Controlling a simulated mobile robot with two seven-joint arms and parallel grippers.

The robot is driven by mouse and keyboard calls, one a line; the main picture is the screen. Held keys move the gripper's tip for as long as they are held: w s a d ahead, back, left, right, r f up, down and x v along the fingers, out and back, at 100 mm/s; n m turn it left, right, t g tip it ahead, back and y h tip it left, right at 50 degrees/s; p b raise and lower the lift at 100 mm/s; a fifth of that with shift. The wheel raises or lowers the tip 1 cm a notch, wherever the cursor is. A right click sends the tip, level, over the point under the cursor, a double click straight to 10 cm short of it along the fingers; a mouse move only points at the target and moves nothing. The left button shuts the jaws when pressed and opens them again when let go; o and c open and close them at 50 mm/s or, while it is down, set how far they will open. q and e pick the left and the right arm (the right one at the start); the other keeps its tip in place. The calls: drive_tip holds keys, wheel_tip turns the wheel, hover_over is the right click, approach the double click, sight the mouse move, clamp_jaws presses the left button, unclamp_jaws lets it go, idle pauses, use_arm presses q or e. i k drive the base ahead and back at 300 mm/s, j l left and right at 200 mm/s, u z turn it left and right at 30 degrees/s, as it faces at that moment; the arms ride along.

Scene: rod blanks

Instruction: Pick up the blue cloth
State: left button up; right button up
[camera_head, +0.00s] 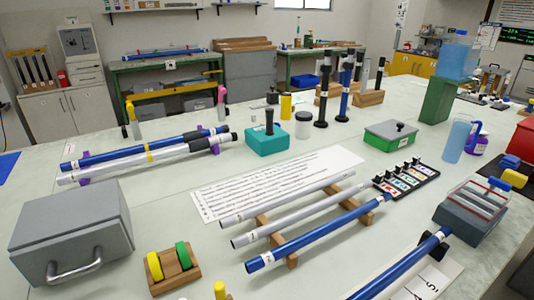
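A flat blue piece (8,164), which looks like the blue cloth, lies on the pale bench top at the far left. The picture's left edge cuts it off, so only part of it shows. Neither my left nor my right gripper is in view.
A grey box with a handle (70,232) stands at the front left. Blue and white rods (145,155) lie on purple supports right of the blue piece. More rods rest on a wooden rack (290,259) in the middle. Bare bench top shows around the blue piece.

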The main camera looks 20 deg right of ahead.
sight(511, 162)
drive_tip(key=z, duration=2.15)
drive_tip(key=i+l+u, duration=0.15)
drive_tip(key=i, duration=0.3)
drive_tip(key=i+l+u, duration=0.2)
drive_tip(key=i+l, duration=0.15)
drive_tip(key=i+l+u, duration=0.15)
drive_tip(key=i+l, duration=0.2)
drive_tip(key=i, duration=0.2)
drive_tip(key=i+l+u, duration=0.2)
drive_tip(key=i+l, duration=0.15)
drive_tip(key=i+l+u, duration=0.15)
drive_tip(key=i+l, duration=0.25)
drive_tip(key=i+l+u, duration=0.2)
drive_tip(key=i+l, duration=0.15)
drive_tip(key=l, duration=0.2)
drive_tip(key=i+l+u, duration=0.15)
drive_tip(key=i+l, duration=0.2)
drive_tip(key=l, duration=0.2)
drive_tip(key=i+l+u, duration=0.15)
drive_tip(key=l, duration=0.45)
drive_tip(key=i, duration=0.1)
